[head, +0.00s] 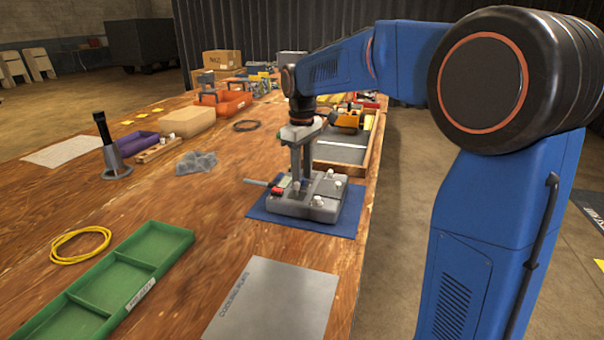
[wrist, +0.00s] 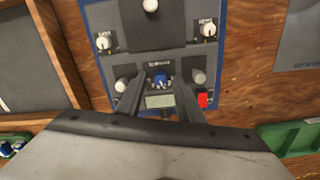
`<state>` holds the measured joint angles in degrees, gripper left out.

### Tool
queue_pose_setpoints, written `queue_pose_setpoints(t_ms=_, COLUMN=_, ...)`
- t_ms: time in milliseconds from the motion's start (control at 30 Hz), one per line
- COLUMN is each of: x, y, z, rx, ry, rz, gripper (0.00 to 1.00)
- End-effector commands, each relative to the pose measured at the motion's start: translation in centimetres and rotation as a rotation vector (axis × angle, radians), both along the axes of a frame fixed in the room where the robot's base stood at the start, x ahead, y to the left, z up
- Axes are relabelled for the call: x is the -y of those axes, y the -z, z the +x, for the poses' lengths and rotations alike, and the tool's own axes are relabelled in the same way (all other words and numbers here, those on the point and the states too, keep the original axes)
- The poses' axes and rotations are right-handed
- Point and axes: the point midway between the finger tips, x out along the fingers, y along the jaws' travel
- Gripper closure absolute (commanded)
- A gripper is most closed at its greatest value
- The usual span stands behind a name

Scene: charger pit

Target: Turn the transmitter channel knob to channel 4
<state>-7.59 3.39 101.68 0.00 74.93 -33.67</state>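The transmitter (head: 287,207) is a grey box with knobs and sticks, lying on a blue mat (head: 262,216) near the right edge of the bench. My gripper (head: 302,176) points down over it. In the wrist view, a blue knob (wrist: 160,79) sits in the middle of the transmitter's panel (wrist: 165,56), above a small display (wrist: 160,101). My gripper (wrist: 160,80) has one finger to each side of this knob, with gaps showing. I cannot tell the finger height or read the knob's channel marks.
Pale knobs (wrist: 103,43) and a red switch (wrist: 203,100) stand around the blue knob. A green tray (head: 112,283) and a grey sheet (head: 273,303) lie in front. A wooden tray (head: 340,166) stands close behind the transmitter. Bare bench lies to its left.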

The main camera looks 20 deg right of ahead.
Motion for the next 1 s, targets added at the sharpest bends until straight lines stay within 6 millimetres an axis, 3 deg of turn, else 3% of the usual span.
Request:
queue_pose_setpoints(t_ms=333, x=0.01, y=0.37, z=-0.02, rx=0.0, ry=0.0, rz=0.0, gripper=0.66)
queue_pose_setpoints(t_ms=500, x=0.01, y=0.36, z=-0.02, rx=0.0, ry=0.0, rz=0.0, gripper=1.0)
queue_pose_setpoints(t_ms=1000, x=0.01, y=0.32, z=-0.01, rx=0.0, ry=0.117, rz=0.0, gripper=1.0)
